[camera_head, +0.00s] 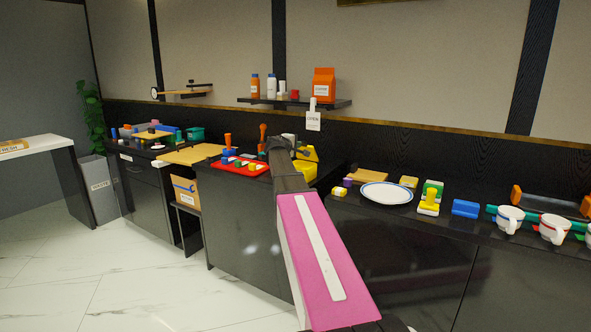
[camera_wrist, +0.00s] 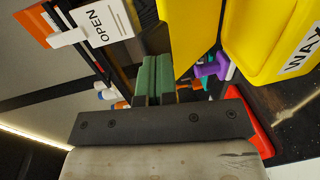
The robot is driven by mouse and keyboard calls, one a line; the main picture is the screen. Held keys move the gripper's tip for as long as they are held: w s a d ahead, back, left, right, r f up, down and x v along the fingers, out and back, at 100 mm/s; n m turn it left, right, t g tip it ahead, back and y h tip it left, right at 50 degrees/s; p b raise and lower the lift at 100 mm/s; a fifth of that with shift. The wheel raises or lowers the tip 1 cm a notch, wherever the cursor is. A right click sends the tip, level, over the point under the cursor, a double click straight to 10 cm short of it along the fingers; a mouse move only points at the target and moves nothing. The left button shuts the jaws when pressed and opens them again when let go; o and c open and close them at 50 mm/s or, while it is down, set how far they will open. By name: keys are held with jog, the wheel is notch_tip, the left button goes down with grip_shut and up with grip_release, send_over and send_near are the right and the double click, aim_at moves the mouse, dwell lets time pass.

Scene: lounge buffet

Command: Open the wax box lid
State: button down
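The yellow wax box (camera_wrist: 262,40) is at the right of the wrist view, with part of its WAX label showing. A yellow panel (camera_wrist: 187,32), which looks like its lid, stands raised beside the box, with a gap between them. In the head view the yellow box (camera_head: 305,172) is partly hidden behind my arm, and the raised yellow part (camera_head: 311,154) shows above it. My gripper (camera_wrist: 153,75) has its green fingertips together, close beside the panel's left edge. Nothing shows between them; whether they touch the panel is unclear.
An OPEN sign (camera_wrist: 97,25) hangs near my fingers. A shelf (camera_head: 290,102) with bottles and an orange carton (camera_head: 323,84) is above the counter. A red tray (camera_head: 240,169) lies left of the box; a white plate (camera_head: 386,193) lies right.

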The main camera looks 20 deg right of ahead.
jog(key=shift+w+d+r, duration=0.7)
jog(key=shift+d+r, duration=0.05)
jog(key=shift+d, duration=0.15)
jog(key=shift+w+d, duration=0.1)
jog(key=shift+w+d+r, duration=0.5)
jog(key=shift+w+d, duration=0.15)
jog(key=shift+d, duration=0.2)
jog(key=shift+w+d+r, duration=0.2)
jog(key=shift+w+d, duration=0.6)
jog(key=shift+d, duration=0.25)
jog(key=shift+w+d, duration=0.1)
